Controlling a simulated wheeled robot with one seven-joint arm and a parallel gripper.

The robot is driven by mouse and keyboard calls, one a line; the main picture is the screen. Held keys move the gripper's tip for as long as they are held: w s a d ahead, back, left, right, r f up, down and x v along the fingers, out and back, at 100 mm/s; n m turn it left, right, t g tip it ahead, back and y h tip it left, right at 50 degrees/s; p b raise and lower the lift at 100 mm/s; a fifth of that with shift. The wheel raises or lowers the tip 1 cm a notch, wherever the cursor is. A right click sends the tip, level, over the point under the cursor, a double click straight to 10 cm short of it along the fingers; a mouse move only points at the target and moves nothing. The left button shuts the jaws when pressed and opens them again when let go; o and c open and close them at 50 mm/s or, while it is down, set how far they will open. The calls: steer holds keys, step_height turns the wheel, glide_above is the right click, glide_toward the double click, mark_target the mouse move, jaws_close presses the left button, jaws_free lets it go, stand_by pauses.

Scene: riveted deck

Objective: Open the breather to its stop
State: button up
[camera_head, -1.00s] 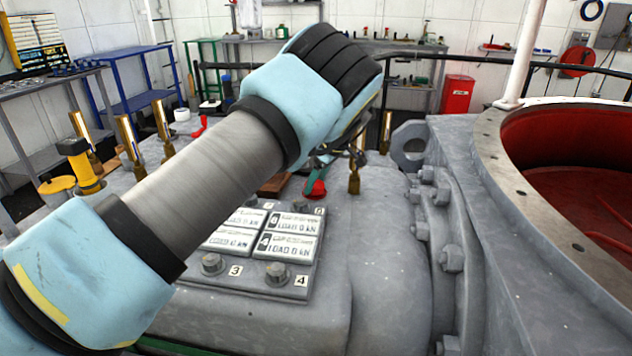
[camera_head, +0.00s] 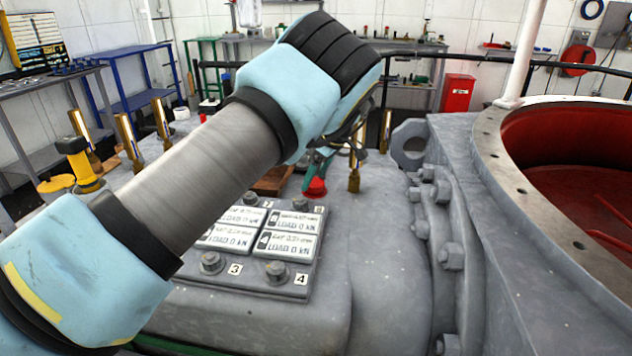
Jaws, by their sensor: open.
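A small red cap-like part (camera_head: 315,187) stands on the grey housing, just below my wrist. I take it for the breather, but its upper part is hidden and I cannot tell how far it is open. A teal piece (camera_head: 318,162) shows right above it; I cannot tell whether it is a lever or part of my gripper. My gripper (camera_head: 345,148) is mostly hidden behind my light-blue wrist. It is open, above and close to the red part; I cannot see whether they touch.
A plate with load labels (camera_head: 262,235) and bolts lies in front on the housing (camera_head: 390,270). Brass-coloured posts (camera_head: 354,172) stand nearby. A lifting eye (camera_head: 407,143) and a large red-lined ring opening (camera_head: 570,140) are at right. A yellow post (camera_head: 78,160) is at left.

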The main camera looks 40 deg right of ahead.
mark_target(315, 184)
step_height(315, 184, up, 8)
steer(key=shift+r+b, duration=0.15)
steer(key=shift+b, duration=0.3)
steer(key=shift+c, duration=0.8)
steer(key=shift+a+m+p, duration=0.1)
steer(key=shift+m+p, duration=0.2)
steer(key=shift+c, duration=0.6)
steer(key=f+m+h+p, duration=0.1)
steer(key=f+m+p, duration=0.2)
steer(key=m, duration=0.1)
steer(key=f+m+g+h+p, duration=0.1)
steer(key=f+m+h+p, duration=0.1)
steer(key=f+m+p, duration=0.1)
steer(key=f+m+h+p, duration=0.2)
steer(key=f+m, duration=0.1)
steer(key=m, duration=0.2)
steer(key=shift+w+f+m+g+p, duration=0.2)
steer(key=shift+f+m+g+p, duration=0.1)
steer(key=shift+m+p, duration=0.1)
